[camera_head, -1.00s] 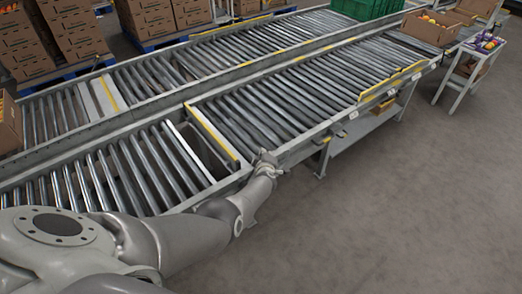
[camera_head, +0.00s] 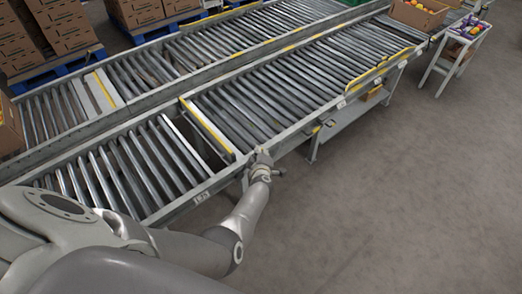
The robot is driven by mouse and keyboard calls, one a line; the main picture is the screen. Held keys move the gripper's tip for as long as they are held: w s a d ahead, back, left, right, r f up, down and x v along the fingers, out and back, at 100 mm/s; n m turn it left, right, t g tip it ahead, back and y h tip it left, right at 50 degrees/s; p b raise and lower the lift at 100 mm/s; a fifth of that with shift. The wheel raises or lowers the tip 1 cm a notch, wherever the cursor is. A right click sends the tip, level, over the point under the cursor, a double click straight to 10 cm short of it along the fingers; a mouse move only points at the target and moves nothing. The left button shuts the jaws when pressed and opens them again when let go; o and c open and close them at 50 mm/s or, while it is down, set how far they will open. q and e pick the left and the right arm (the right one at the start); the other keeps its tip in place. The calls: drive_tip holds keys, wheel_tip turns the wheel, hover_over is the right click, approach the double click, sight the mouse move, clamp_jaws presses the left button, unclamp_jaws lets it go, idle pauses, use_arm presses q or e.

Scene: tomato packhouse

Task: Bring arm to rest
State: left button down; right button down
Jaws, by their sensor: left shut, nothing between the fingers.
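My left arm comes in from the lower left and reaches up to the near side of the roller conveyor (camera_head: 205,192). My left gripper (camera_head: 277,172) is at the arm's far end, small in the picture, beside the conveyor's near side rail. It is shut and holds nothing. I cannot tell whether it touches the rail. My right gripper is not in view.
A cardboard box of fruit (camera_head: 418,14) stands at the conveyor's far right end. A small white stand (camera_head: 455,66) holds colourful items. Stacked cartons (camera_head: 62,35) stand at the back left. The grey floor (camera_head: 400,200) on the right is clear.

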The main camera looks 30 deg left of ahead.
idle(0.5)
use_arm(q)
drive_tip(key=s+d+f+m+g+h+b, duration=0.1)
drive_tip(key=s+d+f+m+g+h, duration=0.2)
drive_tip(key=s+f+m, duration=0.65)
drive_tip(key=s+d+f+m+g+h, duration=0.1)
drive_tip(key=s+d+f+m+h, duration=0.3)
drive_tip(key=s+f, duration=1.05)
drive_tip(key=s+f+m+g, duration=0.3)
drive_tip(key=s, duration=1.3)
drive_tip(key=s+f+m+g, duration=0.3)
drive_tip(key=s+m, duration=0.1)
drive_tip(key=s, duration=1.2)
drive_tip(key=shift+d+g+y+b, duration=0.3)
drive_tip(key=shift+d+y+b, duration=0.05)
drive_tip(key=shift+d+y, duration=0.1)
